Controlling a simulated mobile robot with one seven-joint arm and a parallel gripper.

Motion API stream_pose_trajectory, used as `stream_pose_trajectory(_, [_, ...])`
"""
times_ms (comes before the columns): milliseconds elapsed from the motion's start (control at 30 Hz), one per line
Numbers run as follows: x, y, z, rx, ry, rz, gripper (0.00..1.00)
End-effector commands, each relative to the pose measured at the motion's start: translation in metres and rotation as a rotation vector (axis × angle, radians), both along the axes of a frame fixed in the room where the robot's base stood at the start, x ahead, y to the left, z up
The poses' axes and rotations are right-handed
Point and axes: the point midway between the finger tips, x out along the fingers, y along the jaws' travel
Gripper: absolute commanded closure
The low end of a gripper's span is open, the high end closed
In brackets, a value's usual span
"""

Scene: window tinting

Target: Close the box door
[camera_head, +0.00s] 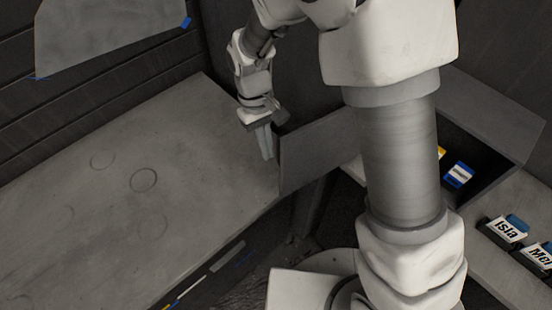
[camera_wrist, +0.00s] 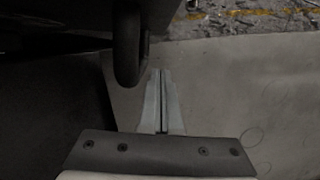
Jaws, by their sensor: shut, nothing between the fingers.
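The box door (camera_head: 318,152) is a flat grey panel. It stands open, swung out to the left of the box (camera_head: 485,110), and my arm hides the stretch between them. My gripper (camera_head: 266,155) is shut and empty. It points down just left of the door's free edge, above the grey table; I cannot tell whether it touches the door. In the wrist view the closed fingers (camera_wrist: 160,78) show at the centre. A dark rounded bar (camera_wrist: 128,50) is close to their upper left, and I cannot tell what it belongs to.
A wide grey table (camera_head: 100,200) with faint ring marks fills the left. Small blue and white packs (camera_head: 459,174) lie inside the open box. Name-labelled items (camera_head: 506,229) sit at the right. A grey sheet with blue tape (camera_head: 110,30) hangs at upper left.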

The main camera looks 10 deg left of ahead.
Motion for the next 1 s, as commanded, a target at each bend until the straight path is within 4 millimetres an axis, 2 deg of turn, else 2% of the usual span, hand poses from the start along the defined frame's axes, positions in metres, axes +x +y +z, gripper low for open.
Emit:
stream_pose_trajectory(33, [-0.004, -0.004, -0.004, -0.001, 0.002, 0.000, 1.00])
stream_pose_trajectory(300, [-0.028, -0.022, -0.003, 0.000, 0.000, 0.000, 1.00])
stream_pose_trajectory(1000, [-0.032, -0.025, -0.003, 0.001, -0.001, 0.012, 1.00])
